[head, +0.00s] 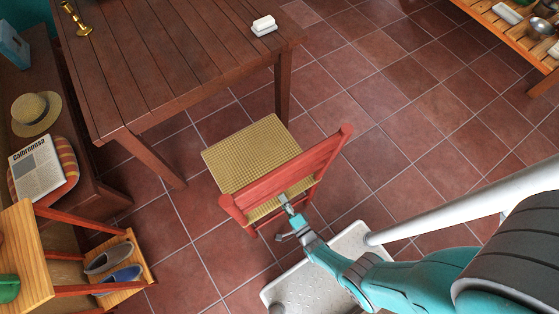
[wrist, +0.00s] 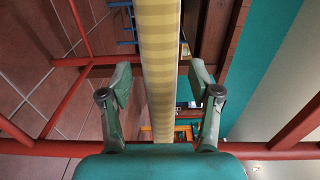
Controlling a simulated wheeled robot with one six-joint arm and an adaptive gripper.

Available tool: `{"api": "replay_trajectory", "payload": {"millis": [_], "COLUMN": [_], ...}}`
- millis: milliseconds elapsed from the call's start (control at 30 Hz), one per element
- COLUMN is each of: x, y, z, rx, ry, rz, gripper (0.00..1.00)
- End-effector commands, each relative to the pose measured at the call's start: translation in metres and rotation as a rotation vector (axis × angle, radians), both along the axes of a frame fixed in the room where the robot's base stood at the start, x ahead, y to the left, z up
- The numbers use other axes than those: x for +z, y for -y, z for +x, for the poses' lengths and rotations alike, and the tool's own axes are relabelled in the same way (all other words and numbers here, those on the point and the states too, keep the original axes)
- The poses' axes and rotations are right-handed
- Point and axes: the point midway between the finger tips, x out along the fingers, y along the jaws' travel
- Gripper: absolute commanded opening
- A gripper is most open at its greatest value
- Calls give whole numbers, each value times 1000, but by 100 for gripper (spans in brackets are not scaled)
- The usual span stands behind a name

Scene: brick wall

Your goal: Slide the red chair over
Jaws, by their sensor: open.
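The red chair (head: 310,160) stands on the tiled floor with its woven yellow seat (head: 250,155) towards the wooden table (head: 170,70) and its back towards me. My gripper (head: 286,203) is at the lower edge of the chair's backrest, beside the rear edge of the seat. In the wrist view my gripper (wrist: 161,82) is open. A striped yellow strip, apparently the edge of the seat (wrist: 159,60), runs between its two fingers with a gap on each side. Red chair bars (wrist: 295,125) show on both sides. The chair's far legs are partly hidden.
A white block (head: 264,25) and brass candlestick (head: 76,20) are on the table. At left are a bench with a straw hat (head: 36,112) and newspaper (head: 37,165), and a wooden rack with shoes (head: 108,257). Floor (head: 400,120) at right is clear up to a slatted bench (head: 520,35).

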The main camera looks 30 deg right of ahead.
Motion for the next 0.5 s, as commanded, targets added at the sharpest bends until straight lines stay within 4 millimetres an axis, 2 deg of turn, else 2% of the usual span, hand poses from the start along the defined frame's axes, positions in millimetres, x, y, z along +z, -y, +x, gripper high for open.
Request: {"api": "replay_trajectory", "payload": {"millis": [300, 500], "x": [0, 0], "y": [0, 0], "z": [0, 0], "rx": [0, 0], "ry": [0, 0], "rz": [0, 0], "gripper": [62, 12]}}
